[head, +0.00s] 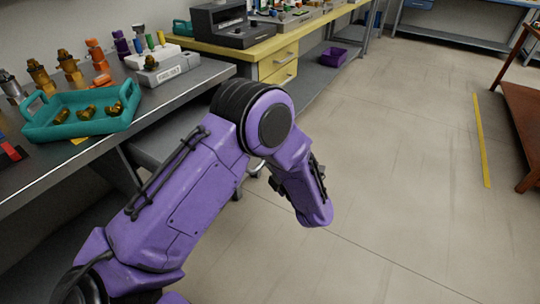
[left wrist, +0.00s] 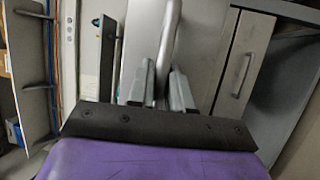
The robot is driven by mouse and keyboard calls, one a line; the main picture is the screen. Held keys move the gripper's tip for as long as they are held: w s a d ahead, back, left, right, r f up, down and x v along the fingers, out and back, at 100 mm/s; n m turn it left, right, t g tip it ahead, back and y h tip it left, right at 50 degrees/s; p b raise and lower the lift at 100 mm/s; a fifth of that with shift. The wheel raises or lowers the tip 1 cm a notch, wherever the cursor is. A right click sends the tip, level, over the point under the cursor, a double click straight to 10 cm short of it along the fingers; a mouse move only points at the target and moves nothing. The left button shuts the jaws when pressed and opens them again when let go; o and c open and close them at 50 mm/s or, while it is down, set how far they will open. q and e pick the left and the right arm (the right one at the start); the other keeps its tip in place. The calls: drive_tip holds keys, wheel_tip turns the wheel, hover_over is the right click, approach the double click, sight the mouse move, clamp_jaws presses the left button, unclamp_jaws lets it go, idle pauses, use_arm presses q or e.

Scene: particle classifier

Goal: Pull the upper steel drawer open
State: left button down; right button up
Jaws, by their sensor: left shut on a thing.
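My left arm is purple and reaches across the head view toward the grey steel unit (head: 150,143) under the steel workbench; its forearm mostly hides the gripper there. In the left wrist view my left gripper (left wrist: 164,85) is shut on a pale metal bar handle (left wrist: 172,32), which runs between its two grey fingers. A light grey drawer front (left wrist: 205,45) lies behind that handle. A second steel front with its own bar handle (left wrist: 243,75) is to the right, apart from the gripper. I cannot tell how far the gripped drawer stands out. My right gripper is not in view.
The steel workbench (head: 200,84) carries a teal tray (head: 55,128) with brass-coloured parts and several coloured pieces. A yellow bench (head: 280,45) with drawers stands beyond it. The floor (head: 400,170) to the right is clear. A red-brown table (head: 520,120) stands at the far right.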

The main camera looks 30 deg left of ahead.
use_arm(q)
drive_tip(key=c, duration=1.1)
unclamp_jaws()
drive_tip(key=v, duration=1)
drive_tip(key=shift+s+d+f, duration=0.1)
drive_tip(key=shift+d+f, duration=0.05)
drive_tip(key=shift+d, duration=0.1)
